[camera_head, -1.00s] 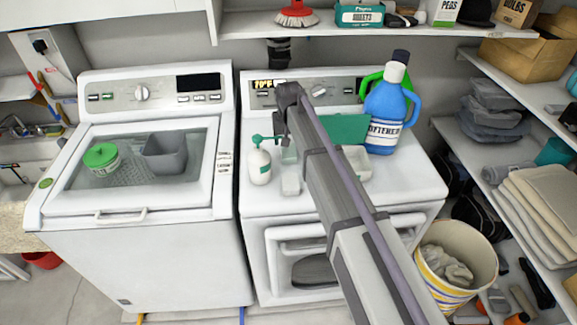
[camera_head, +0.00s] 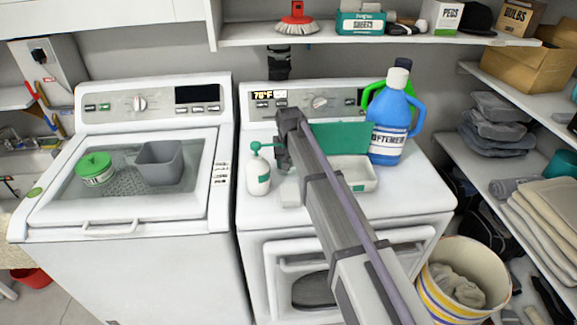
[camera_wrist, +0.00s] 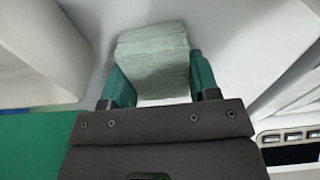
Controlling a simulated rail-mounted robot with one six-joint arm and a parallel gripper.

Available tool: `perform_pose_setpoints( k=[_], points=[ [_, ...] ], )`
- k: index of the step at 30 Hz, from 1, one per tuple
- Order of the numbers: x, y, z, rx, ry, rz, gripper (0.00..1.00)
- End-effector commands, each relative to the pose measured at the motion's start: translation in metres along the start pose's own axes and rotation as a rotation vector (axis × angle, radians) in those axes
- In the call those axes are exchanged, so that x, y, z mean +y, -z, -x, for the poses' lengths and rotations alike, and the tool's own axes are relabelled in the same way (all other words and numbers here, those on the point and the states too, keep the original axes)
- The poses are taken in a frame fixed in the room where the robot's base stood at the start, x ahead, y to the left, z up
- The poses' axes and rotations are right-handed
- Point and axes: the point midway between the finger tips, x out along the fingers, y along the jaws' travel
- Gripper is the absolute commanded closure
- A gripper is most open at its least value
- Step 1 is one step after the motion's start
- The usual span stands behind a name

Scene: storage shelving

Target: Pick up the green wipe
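The green wipe (camera_wrist: 153,65) is a pale green, rough-faced block. In the wrist view it fills the space between the two teal fingers of my gripper (camera_wrist: 162,82). The fingers lie along its left and right sides; I cannot tell whether they press on it. In the head view my gripper (camera_head: 283,157) is low over the top of the right-hand white machine (camera_head: 412,190), just right of a white bottle with a green pump (camera_head: 258,172). The wipe is not clear there, hidden by the gripper.
A small pale block (camera_head: 291,195) lies just below my gripper. A white tray (camera_head: 362,186), a green panel (camera_head: 340,137) and a blue softener bottle (camera_head: 392,128) stand to the right. A shelf (camera_head: 350,38) runs above. The machine's front right top is clear.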

Motion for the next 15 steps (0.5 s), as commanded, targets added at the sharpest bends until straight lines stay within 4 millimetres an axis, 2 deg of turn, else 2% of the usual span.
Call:
perform_pose_setpoints(
  k=[1, 5, 15],
  points=[
    [0.0, 0.0, 0.0, 0.0, 0.0, 0.0, 0.57],
    [0.0, 0.0, -0.0001, 0.0, 0.0, 0.0, 0.68],
    [0.0, 0.0007, 0.0057, 0.0, 0.0, 0.0, 0.68]
  ],
)
